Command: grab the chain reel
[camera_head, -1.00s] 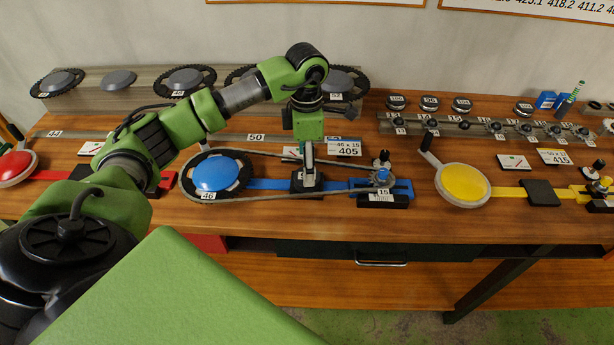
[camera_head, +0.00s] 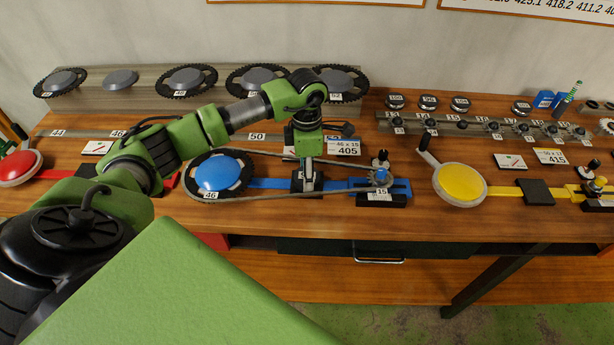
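My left gripper (camera_head: 307,180) points straight down over the black block (camera_head: 322,190) in the middle of the blue bar (camera_head: 268,183). Its fingers look close together, but I cannot tell whether they are open or shut, or touch the block. A chain (camera_head: 282,199) loops from the blue disc (camera_head: 216,174) with toothed ring labelled 46 to the small sprocket (camera_head: 381,176) labelled 15. The gripper is inside this loop. No part is clearly marked as the chain reel, and I cannot tell which it is. My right gripper is not in view.
Large toothed rings (camera_head: 187,80) stand on a rack along the wall. A yellow disc (camera_head: 459,183) with a crank and a yellow bar is to the right. Round tins (camera_head: 429,101) and a rail of small sprockets (camera_head: 492,127) lie at the back right. A red disc (camera_head: 18,166) is at left.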

